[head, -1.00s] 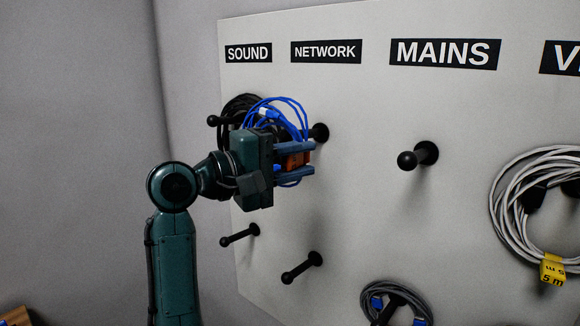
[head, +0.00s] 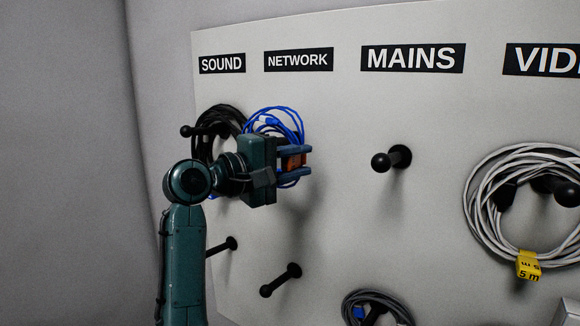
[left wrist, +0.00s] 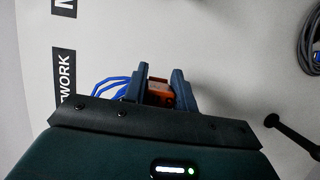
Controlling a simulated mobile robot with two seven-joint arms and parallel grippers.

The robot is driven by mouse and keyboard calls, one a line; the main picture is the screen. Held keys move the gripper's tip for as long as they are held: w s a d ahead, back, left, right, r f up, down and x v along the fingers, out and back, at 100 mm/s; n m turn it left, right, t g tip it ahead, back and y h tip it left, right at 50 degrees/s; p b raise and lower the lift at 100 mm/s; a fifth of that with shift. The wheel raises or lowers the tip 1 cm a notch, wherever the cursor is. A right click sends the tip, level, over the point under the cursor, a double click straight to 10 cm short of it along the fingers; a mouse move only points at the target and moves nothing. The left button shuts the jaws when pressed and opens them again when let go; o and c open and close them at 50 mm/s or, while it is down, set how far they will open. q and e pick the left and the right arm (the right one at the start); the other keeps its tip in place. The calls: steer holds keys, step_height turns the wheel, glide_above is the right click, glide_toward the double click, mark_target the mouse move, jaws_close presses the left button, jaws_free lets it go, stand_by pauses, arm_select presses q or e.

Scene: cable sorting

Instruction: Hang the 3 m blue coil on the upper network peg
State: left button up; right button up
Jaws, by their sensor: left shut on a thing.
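My left gripper (head: 297,161) is shut on the orange tag (head: 291,162) of the blue coil (head: 288,118), in front of the board below the NETWORK label (head: 298,60). The blue loops rise above and behind the gripper. The upper network peg is hidden behind the gripper and coil, so I cannot tell whether the coil is around it. In the left wrist view, the orange tag (left wrist: 160,93) sits between the fingers and some blue loops (left wrist: 108,90) show to the left. My right gripper is not in view.
A black coil (head: 211,125) hangs on the upper sound peg (head: 188,131), close to my gripper. The lower network peg (head: 280,281) and upper mains peg (head: 382,162) are bare. A white coil (head: 480,225) hangs at right, and a grey coil (head: 347,305) hangs low.

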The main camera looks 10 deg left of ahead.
arm_select(q)
steer(key=shift+w+d+f+b, duration=0.3)
steer(key=shift+w+f, duration=0.2)
steer(key=shift+w, duration=0.25)
steer(key=shift+w+d+f+b, duration=0.3)
steer(key=shift+w+f, duration=0.2)
steer(key=shift+w, duration=0.2)
steer(key=shift+w+d+f+b, duration=0.2)
steer(key=shift+w+f+b, duration=0.25)
steer(key=shift+w, duration=0.3)
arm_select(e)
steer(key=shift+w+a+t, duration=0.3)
arm_select(q)
steer(key=shift+f, duration=0.1)
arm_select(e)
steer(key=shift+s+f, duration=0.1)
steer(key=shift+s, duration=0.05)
arm_select(q)
steer(key=o, duration=1.1)
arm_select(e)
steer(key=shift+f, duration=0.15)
